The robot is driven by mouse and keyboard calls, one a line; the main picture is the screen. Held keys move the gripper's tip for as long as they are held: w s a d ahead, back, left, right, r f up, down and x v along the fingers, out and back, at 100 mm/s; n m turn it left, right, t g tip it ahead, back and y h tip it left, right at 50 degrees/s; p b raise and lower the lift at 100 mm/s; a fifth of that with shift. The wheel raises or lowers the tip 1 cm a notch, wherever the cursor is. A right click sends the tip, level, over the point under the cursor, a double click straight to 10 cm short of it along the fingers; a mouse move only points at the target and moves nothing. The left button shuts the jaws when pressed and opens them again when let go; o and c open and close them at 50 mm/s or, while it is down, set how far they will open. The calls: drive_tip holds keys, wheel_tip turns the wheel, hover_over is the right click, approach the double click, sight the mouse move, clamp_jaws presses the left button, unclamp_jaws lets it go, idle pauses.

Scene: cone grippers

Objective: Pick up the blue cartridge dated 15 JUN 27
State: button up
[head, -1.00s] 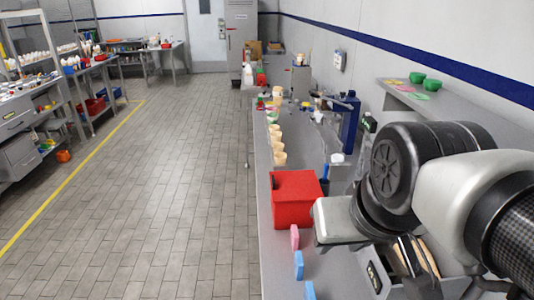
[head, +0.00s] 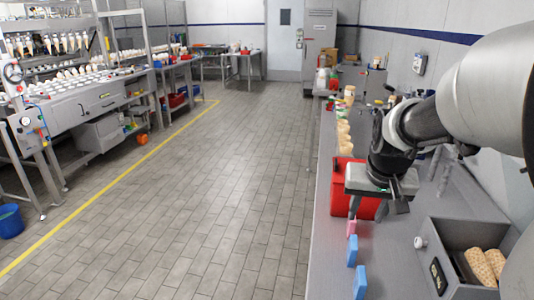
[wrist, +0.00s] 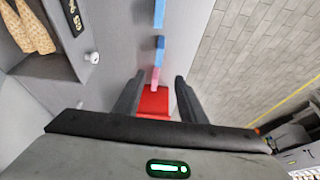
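Two blue cartridges stand in a row at the counter's left edge in the head view, one (head: 352,250) farther back and one (head: 360,282) nearer. A pink cartridge (head: 351,228) stands behind them, by the red bin (head: 342,190). The wrist view shows the same row: a blue one (wrist: 159,12) at the top edge, another blue one (wrist: 159,48), then the pink one (wrist: 155,77). No date is legible on any of them. My gripper (head: 370,210) is above the counter in front of the red bin. Its fingers (wrist: 157,80) are apart, with nothing held between them.
A grey open box (head: 456,250) with a white knob and tan textured pieces inside stands at the right. Several tan cups (head: 344,135) line the counter behind the red bin. The counter between the cartridges and the grey box is clear.

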sight(354, 243)
drive_tip(key=b+x, duration=0.3)
drive_tip(key=x, duration=1.3)
drive_tip(key=shift+s+f, duration=0.15)
drive_tip(key=shift+f, duration=0.05)
clamp_jaws()
